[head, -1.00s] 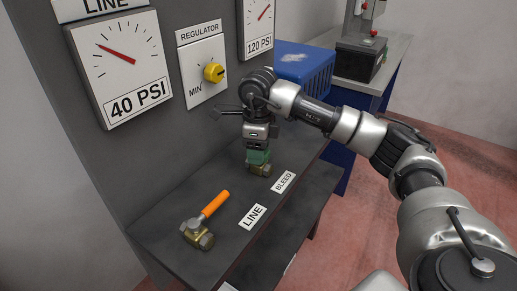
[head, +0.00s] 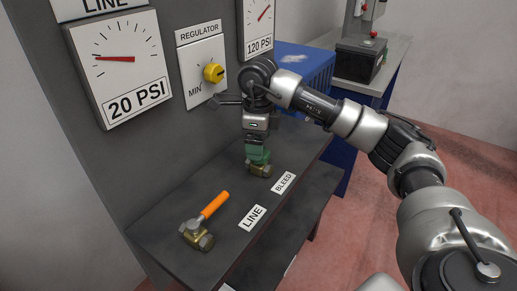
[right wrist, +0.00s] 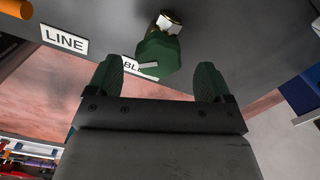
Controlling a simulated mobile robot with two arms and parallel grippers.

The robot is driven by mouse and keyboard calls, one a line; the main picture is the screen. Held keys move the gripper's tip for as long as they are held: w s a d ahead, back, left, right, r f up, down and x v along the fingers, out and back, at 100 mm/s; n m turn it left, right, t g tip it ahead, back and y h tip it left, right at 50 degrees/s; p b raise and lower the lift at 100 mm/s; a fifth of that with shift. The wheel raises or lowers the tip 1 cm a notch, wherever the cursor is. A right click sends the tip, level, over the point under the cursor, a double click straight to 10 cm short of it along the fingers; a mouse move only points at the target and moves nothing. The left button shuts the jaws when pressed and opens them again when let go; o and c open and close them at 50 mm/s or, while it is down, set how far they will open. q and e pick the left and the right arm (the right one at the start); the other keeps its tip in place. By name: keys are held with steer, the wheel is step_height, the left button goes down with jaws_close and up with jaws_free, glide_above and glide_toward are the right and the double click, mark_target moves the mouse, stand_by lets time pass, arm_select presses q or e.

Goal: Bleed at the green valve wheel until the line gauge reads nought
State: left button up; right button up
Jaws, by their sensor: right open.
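The green valve wheel (head: 259,157) sits on a brass valve on the bench by the BLEED label (head: 284,182). In the right wrist view the green wheel (right wrist: 158,52) is just ahead of the gap between the fingertips, with visible space to each finger. My right gripper (head: 256,142) is open, pointing down just above the wheel; its two dark green fingers also show in the right wrist view (right wrist: 157,72). The line gauge (head: 116,62) reads 20 PSI, its red needle pointing left. My left gripper is not in view.
A brass valve with an orange lever (head: 214,206) stands by the LINE label (head: 252,217). A yellow regulator knob (head: 213,73) is on the panel, beside a 120 PSI gauge (head: 259,24). A blue box (head: 318,62) is behind my right arm. The bench front is clear.

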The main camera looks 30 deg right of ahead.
steer(key=s+d+r, duration=0.5)
steer(key=s+r, duration=0.3)
steer(key=s, duration=0.2)
steer(key=shift+s+d+r+b, duration=0.2)
steer(key=shift+r+b, duration=0.1)
steer(key=shift+f, duration=0.1)
